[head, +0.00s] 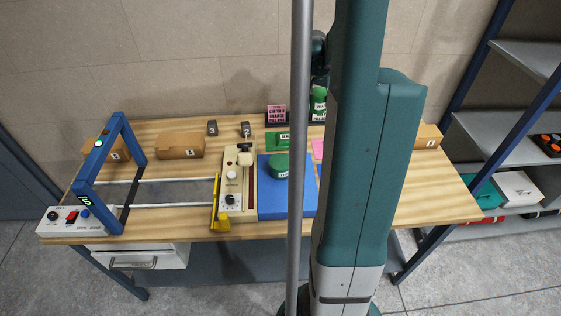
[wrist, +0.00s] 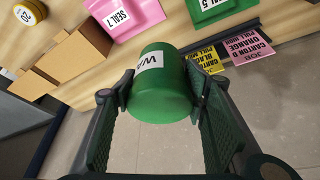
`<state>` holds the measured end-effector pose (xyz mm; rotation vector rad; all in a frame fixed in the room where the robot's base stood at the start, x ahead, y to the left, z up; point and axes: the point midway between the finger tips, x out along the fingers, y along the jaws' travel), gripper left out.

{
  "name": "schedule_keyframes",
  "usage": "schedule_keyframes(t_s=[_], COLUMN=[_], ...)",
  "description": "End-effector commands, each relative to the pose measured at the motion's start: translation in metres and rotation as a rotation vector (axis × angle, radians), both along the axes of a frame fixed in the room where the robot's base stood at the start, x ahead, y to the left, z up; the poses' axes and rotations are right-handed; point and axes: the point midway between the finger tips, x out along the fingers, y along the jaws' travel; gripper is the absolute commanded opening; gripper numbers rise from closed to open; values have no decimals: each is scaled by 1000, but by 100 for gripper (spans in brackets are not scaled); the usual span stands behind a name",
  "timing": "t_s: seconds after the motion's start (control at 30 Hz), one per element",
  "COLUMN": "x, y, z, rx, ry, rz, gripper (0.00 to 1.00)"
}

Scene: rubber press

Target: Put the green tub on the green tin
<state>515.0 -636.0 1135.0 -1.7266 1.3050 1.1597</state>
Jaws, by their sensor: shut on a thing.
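My gripper (wrist: 160,82) is shut on a green tub (wrist: 162,96) in the wrist view, one finger on each side. The tub is a tilted cylinder with a white label, partly readable as "WA". In the head view the green labelled tub (head: 319,105) shows beside my arm, near the back of the table. My gripper is mostly hidden behind my arm there. A low round green thing, which looks like the green tin (head: 278,166), sits on a blue mat (head: 287,204) at the middle of the table, apart from the tub.
Pink and yellow cards (head: 276,113) stand at the back. Cartons (head: 180,146) are at left and right. The right table front is clear.

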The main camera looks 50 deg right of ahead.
Motion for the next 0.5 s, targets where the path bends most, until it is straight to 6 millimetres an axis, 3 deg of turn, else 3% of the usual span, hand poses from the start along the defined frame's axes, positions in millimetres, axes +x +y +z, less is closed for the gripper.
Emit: schedule_keyframes(t_s=[0.1, 0.5], x=[3, 1], y=[31, 125], z=[8, 26], rx=[0, 0], ry=[0, 1], rz=[13, 50], gripper=[25, 25])
